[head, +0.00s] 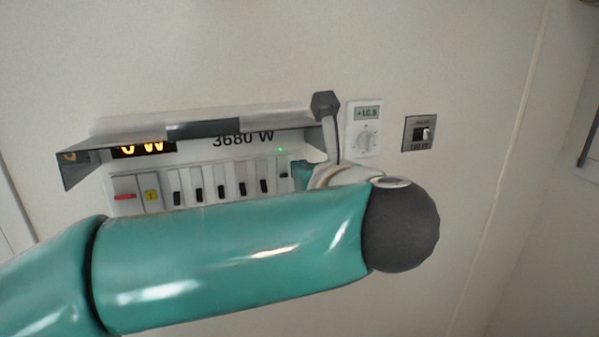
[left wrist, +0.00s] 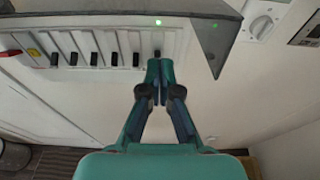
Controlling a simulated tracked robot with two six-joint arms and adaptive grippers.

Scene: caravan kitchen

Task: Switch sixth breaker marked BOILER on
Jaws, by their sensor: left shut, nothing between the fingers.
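The breaker panel (head: 220,150) is on the wall under a raised grey cover, with a row of dark levers. The sixth breaker, at the right end (head: 283,175), shows at the tips of my left gripper in the left wrist view (left wrist: 157,53). Its dark lever appears slightly higher than the five others. A green light (left wrist: 158,22) glows above it. My left gripper (left wrist: 158,64) is shut and empty, its tips just below or touching that lever; I cannot tell which. In the head view my forearm hides much of it. No BOILER label is readable. My right gripper is not in view.
The cover (head: 200,125) juts out above the levers, its right side plate (left wrist: 213,45) close to my gripper. A red switch (head: 125,196) and a yellow button (head: 151,196) sit at the left. A thermostat (head: 364,128) and a wall switch (head: 418,133) are to the right.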

